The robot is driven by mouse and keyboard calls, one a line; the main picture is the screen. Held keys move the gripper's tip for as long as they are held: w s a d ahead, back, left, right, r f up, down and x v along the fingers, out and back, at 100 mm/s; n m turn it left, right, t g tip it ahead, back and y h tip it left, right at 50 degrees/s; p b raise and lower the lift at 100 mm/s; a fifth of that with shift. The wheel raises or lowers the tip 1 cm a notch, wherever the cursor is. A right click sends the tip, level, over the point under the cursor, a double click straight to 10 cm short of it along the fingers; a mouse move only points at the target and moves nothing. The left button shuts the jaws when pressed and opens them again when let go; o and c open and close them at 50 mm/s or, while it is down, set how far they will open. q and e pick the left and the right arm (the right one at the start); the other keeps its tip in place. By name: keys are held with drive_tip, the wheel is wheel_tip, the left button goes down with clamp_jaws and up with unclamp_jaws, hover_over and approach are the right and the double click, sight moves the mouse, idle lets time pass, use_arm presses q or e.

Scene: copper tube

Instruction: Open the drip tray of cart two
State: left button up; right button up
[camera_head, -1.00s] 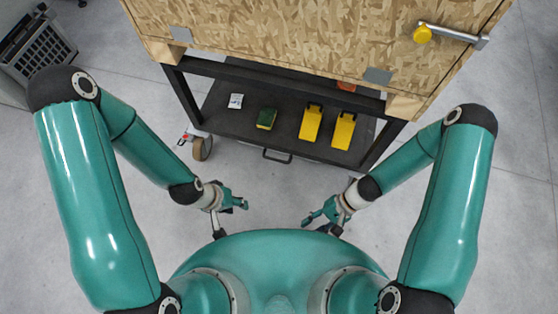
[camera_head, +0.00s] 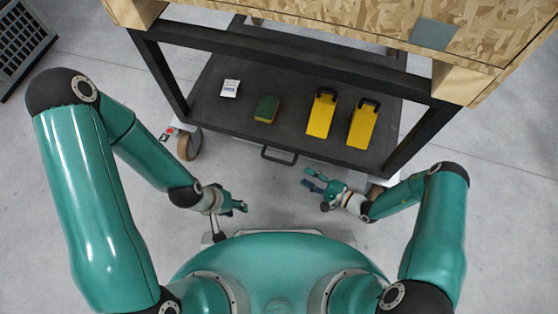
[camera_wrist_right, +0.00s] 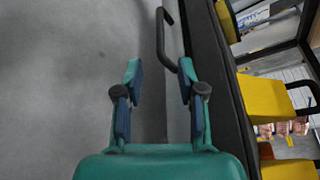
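The cart has a dark lower shelf (camera_head: 215,114) with a thin black pull handle (camera_head: 279,155) at its front edge, likely the drip tray's. In the right wrist view the handle (camera_wrist_right: 162,35) lies beyond the fingers, and its bent end is near the right finger. My right gripper (camera_head: 311,180) is open and empty, just right of and short of the handle. In the right wrist view its two fingers (camera_wrist_right: 158,85) stand apart, pointing toward the handle. My left gripper (camera_head: 242,206) hangs left of and short of the handle, apart from it; its opening is unclear.
On the shelf are a white packet (camera_head: 229,88), a green-yellow sponge (camera_head: 266,108) and two yellow handled items (camera_head: 321,115) (camera_head: 362,126). A wooden box (camera_head: 340,22) sits above. A caster (camera_head: 189,146) stands at left. Floor before the handle is clear.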

drive_tip(key=b+x, duration=0.4)
drive_tip(key=x, duration=0.9)
drive_tip(key=shift+s+f, duration=0.15)
drive_tip(key=shift+w+a, duration=0.25)
drive_tip(key=shift+a, duration=0.05)
clamp_jaws()
